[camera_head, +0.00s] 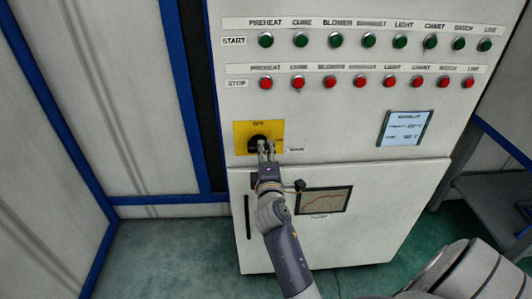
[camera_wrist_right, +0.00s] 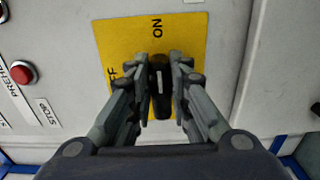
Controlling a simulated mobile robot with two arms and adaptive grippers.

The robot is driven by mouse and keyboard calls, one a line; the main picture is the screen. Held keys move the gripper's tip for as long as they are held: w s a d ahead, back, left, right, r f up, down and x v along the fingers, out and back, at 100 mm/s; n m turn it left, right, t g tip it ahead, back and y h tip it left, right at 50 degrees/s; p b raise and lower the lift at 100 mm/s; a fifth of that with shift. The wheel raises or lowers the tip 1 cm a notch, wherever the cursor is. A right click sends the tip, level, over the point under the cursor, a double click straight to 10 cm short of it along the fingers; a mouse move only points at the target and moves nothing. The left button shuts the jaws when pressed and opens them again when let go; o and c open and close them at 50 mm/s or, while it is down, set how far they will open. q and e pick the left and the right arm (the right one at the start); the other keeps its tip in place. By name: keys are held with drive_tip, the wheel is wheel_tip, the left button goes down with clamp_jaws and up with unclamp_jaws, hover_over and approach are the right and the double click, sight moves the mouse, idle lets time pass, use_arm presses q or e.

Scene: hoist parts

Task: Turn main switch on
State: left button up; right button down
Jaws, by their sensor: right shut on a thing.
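The main switch is a black rotary knob (camera_head: 256,141) on a yellow plate (camera_head: 275,127) on the left of the white cabinet front. The word OFF shows at the plate's top in the head view. In the right wrist view the plate (camera_wrist_right: 195,40) bears ON at the top and a partly hidden OFF at the left. The knob (camera_wrist_right: 160,98) looks lengthwise in line with the word ON. My right gripper (camera_head: 266,149) is shut on the knob, with one finger on each side (camera_wrist_right: 162,85). My left gripper is not in view.
Above the switch are rows of green START buttons (camera_head: 369,40) and red STOP buttons (camera_head: 360,80). A small display (camera_head: 404,128) is to the right. A chart window (camera_head: 324,201) sits in the lower door, beside my right forearm. A grey table (camera_head: 495,190) stands at the right.

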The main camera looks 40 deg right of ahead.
idle(0.5)
drive_tip(key=c, duration=1.5)
unclamp_jaws()
